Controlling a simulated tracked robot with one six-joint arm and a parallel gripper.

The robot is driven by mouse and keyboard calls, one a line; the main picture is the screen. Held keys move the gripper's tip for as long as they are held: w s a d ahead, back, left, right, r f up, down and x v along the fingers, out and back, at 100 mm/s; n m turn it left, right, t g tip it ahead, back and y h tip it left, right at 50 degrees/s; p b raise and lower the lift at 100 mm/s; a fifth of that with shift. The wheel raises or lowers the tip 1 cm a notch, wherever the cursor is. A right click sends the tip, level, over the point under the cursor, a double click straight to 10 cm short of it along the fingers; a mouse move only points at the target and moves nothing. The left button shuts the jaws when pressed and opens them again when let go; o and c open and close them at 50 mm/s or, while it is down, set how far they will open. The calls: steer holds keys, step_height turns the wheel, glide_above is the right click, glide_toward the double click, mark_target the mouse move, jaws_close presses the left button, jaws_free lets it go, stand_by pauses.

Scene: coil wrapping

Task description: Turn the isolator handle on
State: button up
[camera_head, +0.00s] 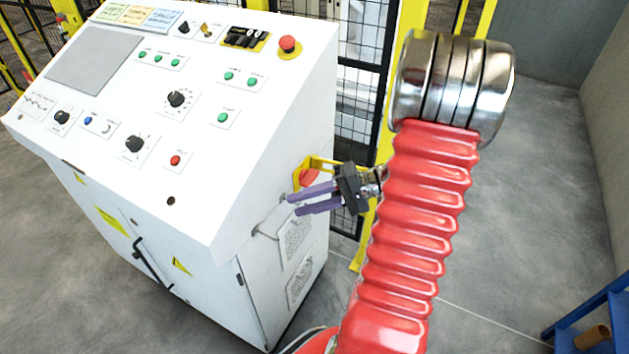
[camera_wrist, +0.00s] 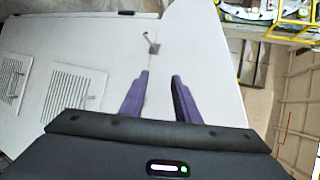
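A small grey metal lever (camera_wrist: 152,42), which looks like the isolator handle, sticks out from the white side panel of the control cabinet (camera_wrist: 75,40) in the wrist view. In the head view my gripper (camera_head: 292,204) is beside the cabinet's right side, its purple fingers pointing left at the panel. The wrist view shows the fingers (camera_wrist: 161,76) apart with nothing between them. The lever lies just beyond the fingertips, slightly left of the gap, and looks clear of them. In the head view the lever is too small and partly covered to read its angle.
The cabinet's sloping top (camera_head: 140,100) carries knobs, buttons and a red emergency stop (camera_head: 288,44). A red and yellow part (camera_head: 307,177) shows just behind my fingers. Yellow-framed mesh fencing (camera_head: 361,75) stands behind. A blue frame (camera_head: 590,325) is at lower right; grey floor is open on the right.

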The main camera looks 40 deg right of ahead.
steer(key=s+d+f+m+t+h, duration=0.1)
steer(key=d+f+m+t, duration=0.25)
steer(key=d, duration=0.45)
steer(key=m+t+h, duration=0.2)
steer(key=t+h, duration=0.2)
steer(key=t, duration=0.1)
glide_toward(314, 180)
steer(key=v, duration=0.5)
steer(key=shift+w+d+r, duration=0.1)
steer(key=shift+w+d, duration=0.05)
steer(key=shift+w, duration=0.05)
steer(key=shift+w, duration=0.1)
steer(key=x, duration=1.3)
steer(key=shift+w+a, duration=0.3)
steer(key=shift+c, duration=0.5)
